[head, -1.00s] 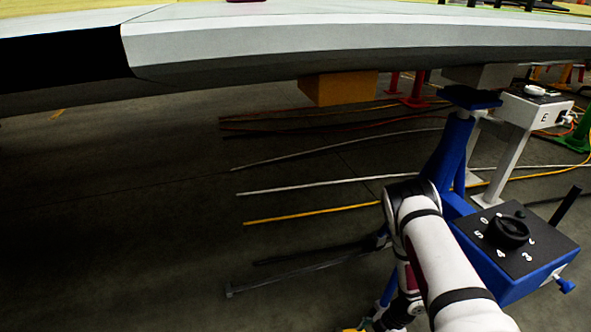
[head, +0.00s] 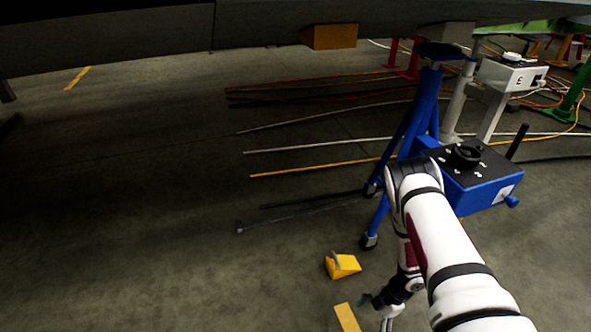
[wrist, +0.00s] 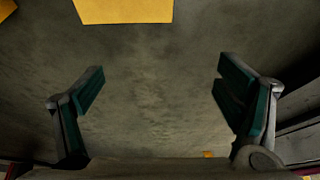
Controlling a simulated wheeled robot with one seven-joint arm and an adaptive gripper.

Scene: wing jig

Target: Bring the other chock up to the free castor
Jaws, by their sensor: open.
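A yellow wedge chock (head: 343,266) with a grey handle stands on the floor, a little left of and nearer than the front castor (head: 369,241) of the blue stand. Another castor (head: 371,188) shows farther back under the same stand. A flat-looking yellow piece (head: 347,318) lies at the bottom edge of the head view; I cannot tell if it is a chock or a floor marking. My gripper (head: 376,312) is low, just right of that piece. In the wrist view my gripper (wrist: 160,78) is open and empty, with a yellow patch (wrist: 122,10) beyond its fingers.
The blue stand (head: 422,125) carries a black-topped dial box (head: 468,160) beside my arm. A grey-white stand marked E (head: 510,75) is behind it. The wing's dark underside (head: 150,40) spans the top.

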